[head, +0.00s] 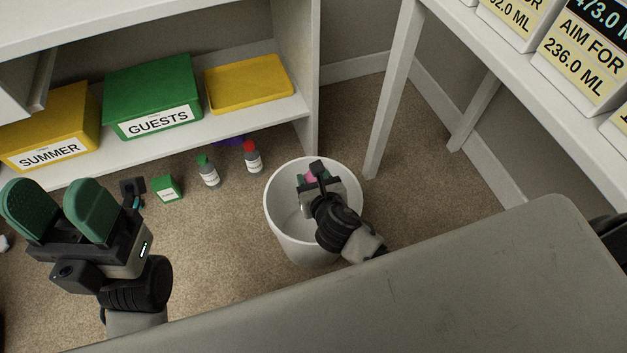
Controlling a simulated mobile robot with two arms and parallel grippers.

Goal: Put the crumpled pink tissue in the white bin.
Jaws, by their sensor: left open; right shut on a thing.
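The white bin (284,240) stands on the carpet near the middle of the head view. My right gripper (309,176) is over the bin's opening, pointing down toward its far side. It is shut on the crumpled pink tissue (310,177), of which only a small pink patch shows between the fingers. The rest of the tissue is hidden by the gripper. My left gripper (62,212) is at the left, open and empty, with its green fingertips apart.
A white shelf (240,111) at the back holds a green GUESTS box (152,85), a yellow SUMMER box (60,120) and a yellow tray (250,84). Two small bottles (209,173) and a small green box (167,188) are on the floor left of the bin. A white table leg (391,100) stands behind right.

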